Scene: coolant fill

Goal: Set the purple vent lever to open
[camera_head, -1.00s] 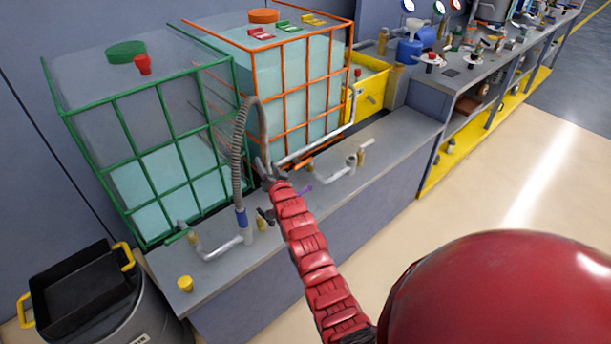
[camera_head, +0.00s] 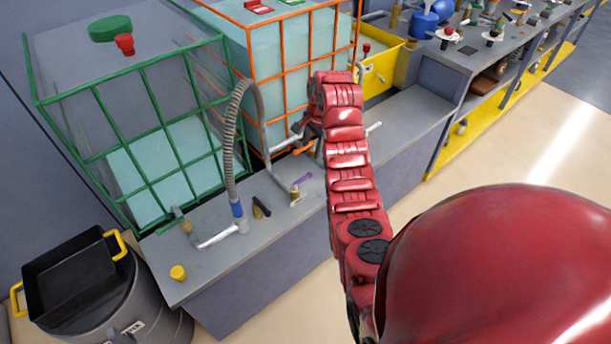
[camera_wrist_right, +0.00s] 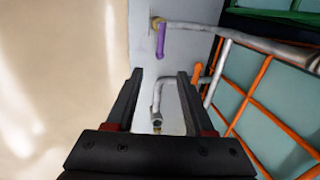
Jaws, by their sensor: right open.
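The purple vent lever (camera_head: 301,179) lies on a brass valve on the grey bench, in front of the orange-framed tank. In the right wrist view the purple lever (camera_wrist_right: 161,41) points down from its brass fitting, ahead of the fingertips and apart from them. My right gripper (camera_wrist_right: 159,76) is open with nothing between its fingers. In the head view my right gripper (camera_head: 302,128) is above the bench, beyond the purple lever; my wrist hides most of its fingers. My left gripper is not in view.
An orange lever (camera_head: 304,149) and pipework lie close to my right gripper. A grey hose (camera_head: 229,150) arches up at the left. A black-handled valve (camera_head: 261,207) is left of the purple lever. The green-framed tank (camera_head: 130,120) stands behind the bench.

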